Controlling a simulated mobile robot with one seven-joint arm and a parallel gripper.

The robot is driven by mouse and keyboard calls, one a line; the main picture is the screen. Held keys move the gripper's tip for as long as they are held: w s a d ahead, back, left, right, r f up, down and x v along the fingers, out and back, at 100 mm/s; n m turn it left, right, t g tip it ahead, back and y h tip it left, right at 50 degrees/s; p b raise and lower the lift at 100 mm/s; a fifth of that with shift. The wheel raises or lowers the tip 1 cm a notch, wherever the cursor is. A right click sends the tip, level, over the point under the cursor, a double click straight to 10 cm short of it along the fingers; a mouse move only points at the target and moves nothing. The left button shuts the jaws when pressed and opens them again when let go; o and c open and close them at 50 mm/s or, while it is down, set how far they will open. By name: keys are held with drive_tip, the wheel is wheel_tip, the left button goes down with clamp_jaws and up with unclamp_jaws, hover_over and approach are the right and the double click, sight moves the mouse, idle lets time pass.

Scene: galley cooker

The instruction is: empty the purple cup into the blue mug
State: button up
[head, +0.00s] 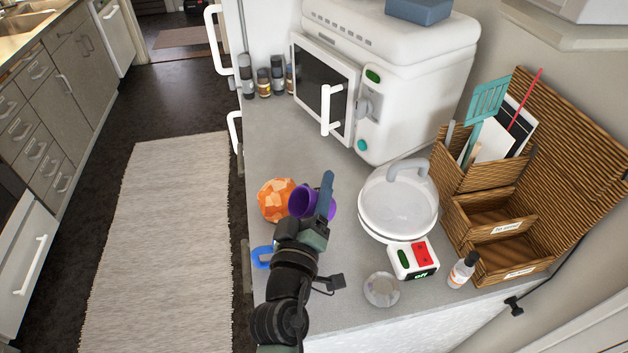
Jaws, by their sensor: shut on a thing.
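My gripper (318,205) is shut on the purple cup (300,202), above the grey counter. The cup shows on both sides of a gripper finger; it looks tilted, with its dark opening towards the left. I cannot tell what is inside it. A bright blue piece, the blue mug (262,257), shows at the left of my wrist near the counter's left edge. Most of the mug is hidden behind my arm, so its mouth and contents cannot be seen.
An orange patterned ball-like object (275,200) is just left of the cup. A clear-lidded white pot (398,212), a red-and-green switch box (413,258), a small glass dish (381,289) and a bottle (462,270) stand to the right. A white microwave (395,75) is behind.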

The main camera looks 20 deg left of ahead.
drive_tip(key=shift+r+m+g+p, duration=0.15)
drive_tip(key=shift+m+g+p, duration=0.25)
drive_tip(key=shift+m+p, duration=0.55)
drive_tip(key=shift+p, duration=0.65)
